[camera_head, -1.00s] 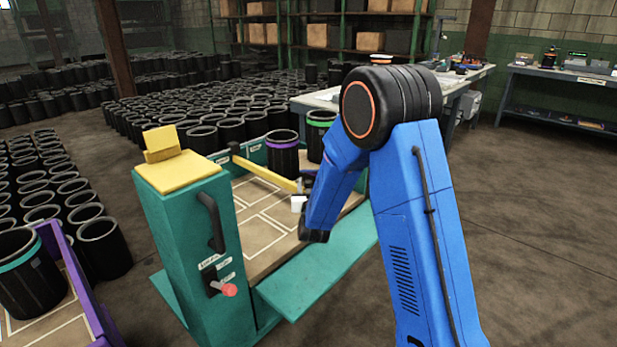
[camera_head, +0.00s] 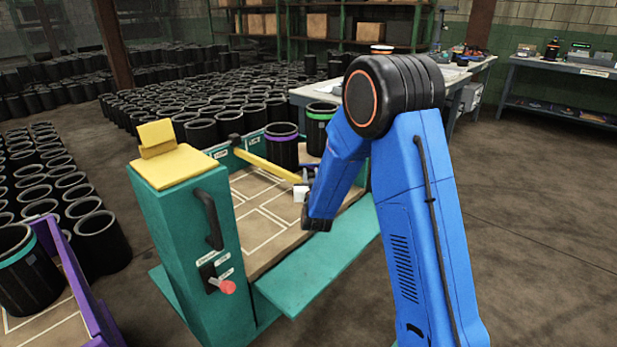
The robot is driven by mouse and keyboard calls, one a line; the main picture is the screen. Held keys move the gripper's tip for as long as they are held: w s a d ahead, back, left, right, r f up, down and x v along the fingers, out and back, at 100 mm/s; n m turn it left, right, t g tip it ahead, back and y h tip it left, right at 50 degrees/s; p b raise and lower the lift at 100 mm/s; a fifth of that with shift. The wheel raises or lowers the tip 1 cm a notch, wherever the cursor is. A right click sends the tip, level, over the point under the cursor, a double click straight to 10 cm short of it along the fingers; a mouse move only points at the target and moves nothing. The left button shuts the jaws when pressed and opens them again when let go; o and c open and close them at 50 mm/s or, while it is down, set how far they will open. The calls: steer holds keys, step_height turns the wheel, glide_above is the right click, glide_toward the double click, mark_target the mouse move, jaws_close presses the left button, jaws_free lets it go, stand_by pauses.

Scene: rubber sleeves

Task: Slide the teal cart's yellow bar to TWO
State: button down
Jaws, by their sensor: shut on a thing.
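The teal cart (camera_head: 190,235) stands left of centre, with a tan deck (camera_head: 262,210) marked by pale lines. Its yellow bar (camera_head: 268,166) spans the deck from the far rail to the near side. My gripper (camera_head: 301,190) is shut on the near end of the yellow bar. My blue arm hides part of the jaws and the deck's right side. Small white labels (camera_head: 254,141) sit on the far rail, too small to read. A purple-banded black sleeve (camera_head: 281,150) and a green-banded sleeve (camera_head: 319,128) stand on the deck beyond the bar.
The cart's post has a black handle (camera_head: 209,218) and a red-knobbed lever (camera_head: 227,287). A purple cart (camera_head: 82,275) with a teal-banded sleeve (camera_head: 27,270) stands at lower left. Many black sleeves (camera_head: 80,190) fill the floor behind. The floor at right (camera_head: 540,220) is clear.

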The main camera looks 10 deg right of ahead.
steer(key=shift+w+d, duration=0.9)
steer(key=shift+d, duration=0.3)
steer(key=c, duration=1.5)
jaws_free()
steer(key=shift+o, duration=0.2)
steer(key=shift+s, duration=0.1)
steer(key=s+a, duration=0.2)
steer(key=s, duration=1.5)
steer(key=shift+a, duration=0.35)
